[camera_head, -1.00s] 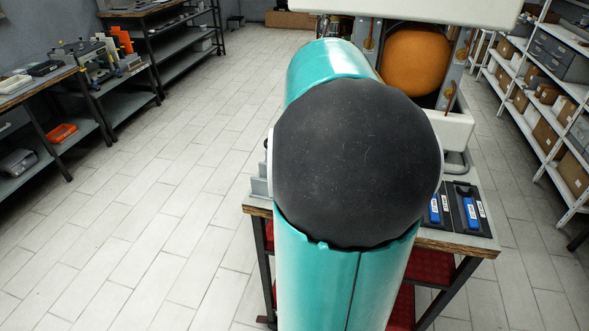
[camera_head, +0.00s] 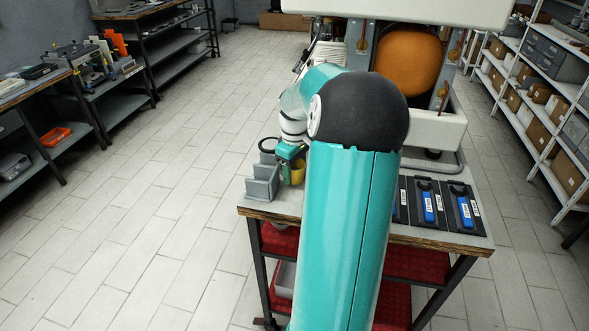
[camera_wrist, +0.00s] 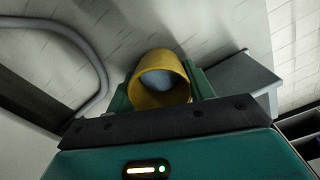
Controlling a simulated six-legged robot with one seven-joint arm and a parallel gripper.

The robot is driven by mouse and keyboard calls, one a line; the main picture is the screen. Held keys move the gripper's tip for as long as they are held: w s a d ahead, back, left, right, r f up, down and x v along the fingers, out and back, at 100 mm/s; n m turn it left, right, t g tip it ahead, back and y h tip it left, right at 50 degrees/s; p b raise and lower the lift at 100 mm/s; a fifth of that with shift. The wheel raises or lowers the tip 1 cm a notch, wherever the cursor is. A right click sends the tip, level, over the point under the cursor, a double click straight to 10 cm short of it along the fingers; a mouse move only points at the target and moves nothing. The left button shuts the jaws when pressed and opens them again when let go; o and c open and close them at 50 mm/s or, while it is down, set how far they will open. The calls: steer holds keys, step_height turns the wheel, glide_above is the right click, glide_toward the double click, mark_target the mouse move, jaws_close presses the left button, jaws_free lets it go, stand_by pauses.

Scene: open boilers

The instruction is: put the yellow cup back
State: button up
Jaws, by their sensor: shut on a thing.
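The yellow cup (camera_head: 298,174) is in my gripper (camera_head: 290,160), over the left end of the workbench in the head view. In the wrist view the cup (camera_wrist: 147,97) sits between the two green fingers of my gripper (camera_wrist: 161,84), its round opening facing the camera. A pale blue-grey round patch shows inside it. A grey stepped holder (camera_head: 262,189) stands on the bench just left of the cup. I cannot tell whether the cup touches the holder or the bench.
Black trays with blue tools (camera_head: 428,206) lie on the right of the bench (camera_head: 437,238). A large white machine with an orange round part (camera_head: 408,62) stands behind. A grey curved tube (camera_wrist: 92,55) shows in the wrist view. Open floor lies to the left.

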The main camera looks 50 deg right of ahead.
steer(key=shift+f, duration=0.1)
steer(key=o, duration=1)
steer(key=shift+o, duration=0.2)
step_height(320, 180, up, 12)
steer(key=w+a+r+t+h, duration=0.1)
steer(key=a+r, duration=0.1)
steer(key=a, duration=1)
steer(key=w+a+r+t+h, duration=0.1)
steer(key=a+r, duration=0.2)
steer(key=a, duration=0.9)
steer(key=s+a+f+t+y, duration=0.1)
steer(key=s+a, duration=0.3)
steer(key=a, duration=0.4)
steer(key=s+a+f+t+y, duration=0.1)
steer(key=s+a+f+t, duration=0.1)
steer(key=s+a, duration=0.3)
steer(key=a+f, duration=0.1)
steer(key=a, duration=0.3)
steer(key=shift+s+a+t, duration=0.2)
steer(key=shift+s+t, duration=0.1)
